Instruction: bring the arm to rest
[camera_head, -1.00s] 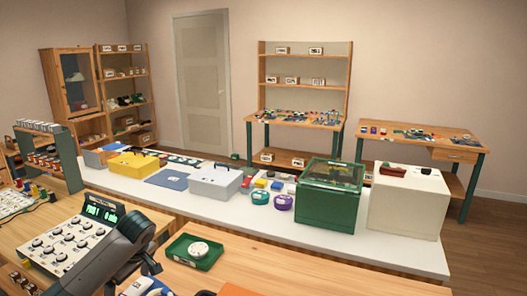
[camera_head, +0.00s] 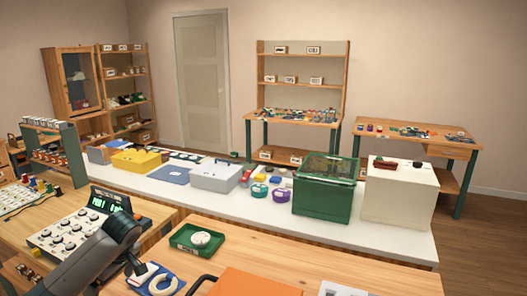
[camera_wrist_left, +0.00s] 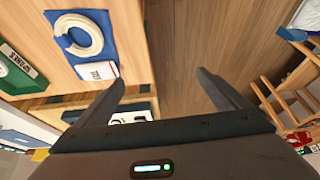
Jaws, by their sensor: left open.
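My left arm (camera_head: 95,262) comes in from the lower left of the head view, in front of the panel of dials. In the left wrist view my left gripper (camera_wrist_left: 163,90) is open, with its two dark fingers wide apart and nothing between them. Bare wooden floor shows beyond the gap, and a table edge lies to its left. My right gripper is in neither view.
A blue tray with a white ring (camera_wrist_left: 84,36) lies on the wooden table near my left gripper. A green tray (camera_head: 178,240) holds a white dial. A dial panel (camera_head: 72,228) stands left. An orange mat (camera_head: 250,283) lies at front.

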